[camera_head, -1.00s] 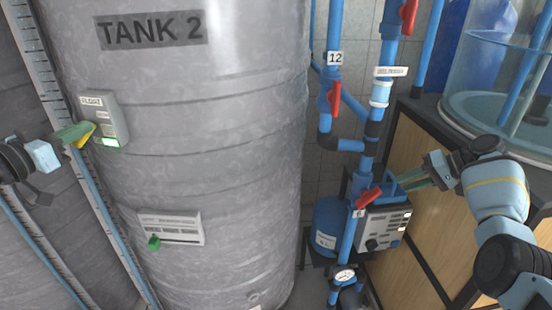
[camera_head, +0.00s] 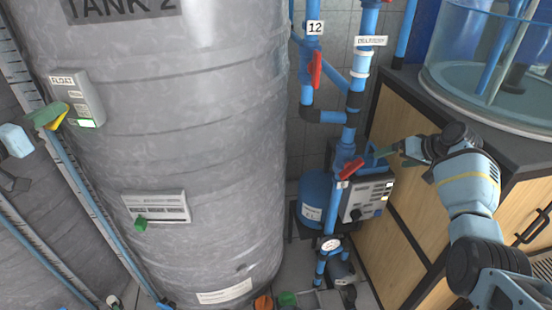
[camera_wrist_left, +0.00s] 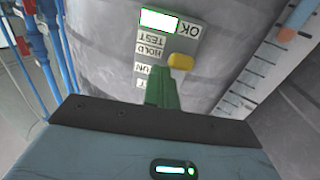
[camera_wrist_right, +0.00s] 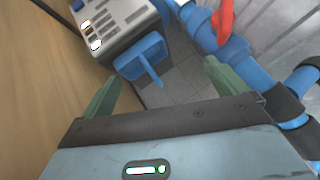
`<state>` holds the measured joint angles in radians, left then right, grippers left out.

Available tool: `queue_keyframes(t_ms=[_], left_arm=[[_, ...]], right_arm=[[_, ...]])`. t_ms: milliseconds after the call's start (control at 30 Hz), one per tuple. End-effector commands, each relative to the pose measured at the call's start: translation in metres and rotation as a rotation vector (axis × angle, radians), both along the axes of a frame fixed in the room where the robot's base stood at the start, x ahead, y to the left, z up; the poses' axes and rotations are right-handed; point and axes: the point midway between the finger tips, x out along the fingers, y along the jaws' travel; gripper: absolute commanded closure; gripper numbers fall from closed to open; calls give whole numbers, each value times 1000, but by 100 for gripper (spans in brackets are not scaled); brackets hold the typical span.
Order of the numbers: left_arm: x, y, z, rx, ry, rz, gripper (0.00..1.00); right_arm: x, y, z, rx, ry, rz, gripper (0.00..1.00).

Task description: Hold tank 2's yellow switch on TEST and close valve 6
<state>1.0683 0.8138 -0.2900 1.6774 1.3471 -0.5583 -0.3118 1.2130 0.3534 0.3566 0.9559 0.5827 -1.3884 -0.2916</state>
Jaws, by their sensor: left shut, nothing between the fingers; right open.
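The yellow switch (camera_head: 59,119) is on the grey FLOAT box (camera_head: 82,98) on tank 2 (camera_head: 180,130). In the left wrist view, the yellow switch (camera_wrist_left: 180,61) is beside the TEST, HOLD and RUN labels; I cannot tell its exact setting. My left gripper (camera_head: 44,116) is shut and empty, its green fingers right against or beside the switch. Valve 6's red handle (camera_head: 351,169) slants across a blue pipe behind its label. My right gripper (camera_head: 388,153) is open, to the right of that handle and apart from it. A red handle (camera_wrist_right: 224,18) shows beyond its fingers (camera_wrist_right: 165,88).
A grey control box (camera_head: 366,198) with a blue frame (camera_wrist_right: 140,56) stands close to my right fingers. Valve 12's red handle (camera_head: 316,70) is above. A wooden cabinet (camera_head: 400,220) is at right. A lower panel with a green knob (camera_head: 140,223) is on the tank.

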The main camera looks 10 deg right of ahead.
Motion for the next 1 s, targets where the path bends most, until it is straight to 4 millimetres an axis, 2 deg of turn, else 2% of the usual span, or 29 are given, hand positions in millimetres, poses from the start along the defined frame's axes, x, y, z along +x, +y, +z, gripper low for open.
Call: queue_keyframes(t_ms=[33, 133, 267, 400, 600, 800, 1000], left_arm=[[0, 0, -2, 1, 4, 0, 100], [0, 0, -2, 1, 4, 0, 100], [0, 0, -2, 1, 4, 0, 100], [0, 0, -2, 1, 4, 0, 100], [0, 0, -2, 1, 4, 0, 100], [0, 0, -2, 1, 4, 0, 100], [0, 0, -2, 1, 4, 0, 100]], right_arm=[[-3, -5, -18, -89, -25, -16, 0], [-4, -11, -38, -261, -99, -32, 0], [-10, -10, -55, -475, -212, -24, 0], [-21, 5, -62, -687, -355, 13, 0], [-48, 51, -58, -935, -595, 97, 0], [-80, 101, -45, -1080, -812, 164, 0], [-99, 128, -35, -1135, -923, 190, 0]])
